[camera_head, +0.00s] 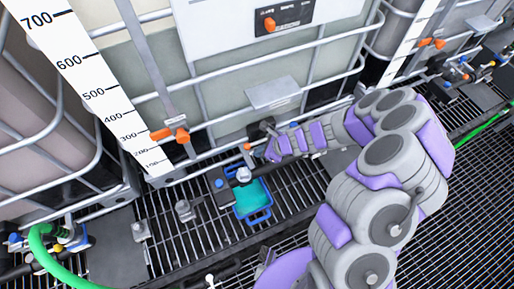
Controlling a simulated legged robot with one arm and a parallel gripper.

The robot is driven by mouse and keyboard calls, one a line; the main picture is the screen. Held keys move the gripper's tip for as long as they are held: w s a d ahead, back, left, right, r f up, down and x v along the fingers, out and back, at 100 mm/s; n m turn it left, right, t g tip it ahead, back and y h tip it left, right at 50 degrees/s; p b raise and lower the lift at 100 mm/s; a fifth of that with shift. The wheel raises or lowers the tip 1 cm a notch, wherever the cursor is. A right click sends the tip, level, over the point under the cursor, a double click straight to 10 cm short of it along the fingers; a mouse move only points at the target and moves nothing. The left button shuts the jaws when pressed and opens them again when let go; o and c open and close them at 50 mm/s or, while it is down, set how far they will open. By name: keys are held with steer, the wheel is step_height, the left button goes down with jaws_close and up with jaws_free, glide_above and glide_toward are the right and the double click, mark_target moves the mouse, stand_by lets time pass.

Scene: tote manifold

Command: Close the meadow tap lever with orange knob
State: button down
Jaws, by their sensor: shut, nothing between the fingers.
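A small orange knob (248,147) stands on a short lever above the tap (243,175) at the foot of the middle tote. The tap sits over a blue tray (266,216) holding teal liquid. My gripper (271,154) reaches in from the right. Its purple and grey fingers are shut and empty, with the tip just right of the knob. I cannot tell whether it touches the lever. The tap's outlet and the lever's exact angle are too small to make out. The name on the tote's label is not readable.
The caged middle tote (150,75) stands behind, with a white level scale (85,75) and orange clamps (171,134) at left. A green hose (45,255) lies lower left. Small fittings (185,208) stand on the dark grating. A metal plate (273,93) juts out above my gripper.

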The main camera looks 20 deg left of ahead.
steer(key=s+d+r, duration=0.5)
steer(key=r, duration=0.3)
steer(key=shift+s+d+p, duration=0.15)
steer(key=shift+s+p, duration=0.1)
steer(key=shift+p, duration=0.15)
steer(key=shift+d+r, duration=0.1)
steer(key=shift+d, duration=0.2)
steer(key=shift+a, duration=0.15)
